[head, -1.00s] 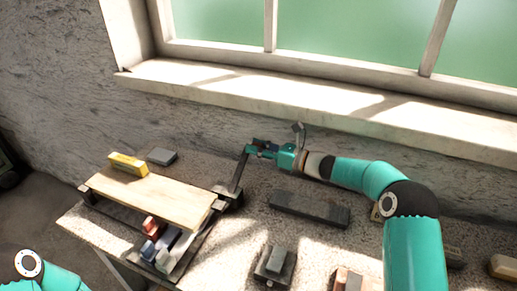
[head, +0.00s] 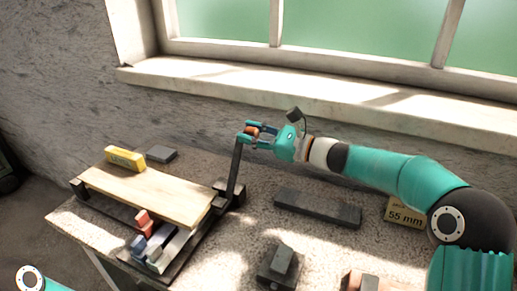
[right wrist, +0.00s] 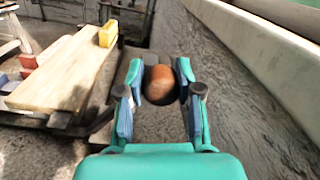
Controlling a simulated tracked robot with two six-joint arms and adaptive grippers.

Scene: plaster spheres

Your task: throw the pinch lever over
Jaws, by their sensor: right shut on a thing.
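The pinch lever (head: 236,170) is a dark flat bar rising almost upright from a dark block at the right end of a pale wooden board (head: 150,192). Its orange-brown knob (right wrist: 160,84) sits between the fingers of my right gripper (right wrist: 159,90) in the right wrist view. In the head view my right gripper (head: 252,134) reaches in from the right and is shut on the knob at the lever's top. My left gripper is out of view; only a bit of that arm shows at bottom left.
A yellow block (head: 125,159) lies on the board's far edge, with a grey block (head: 161,153) behind. Small red and blue blocks sit under the board. A long dark bar (head: 318,208), a box marked 55 mm (head: 405,213) and a dark stand (head: 280,265) lie to the right.

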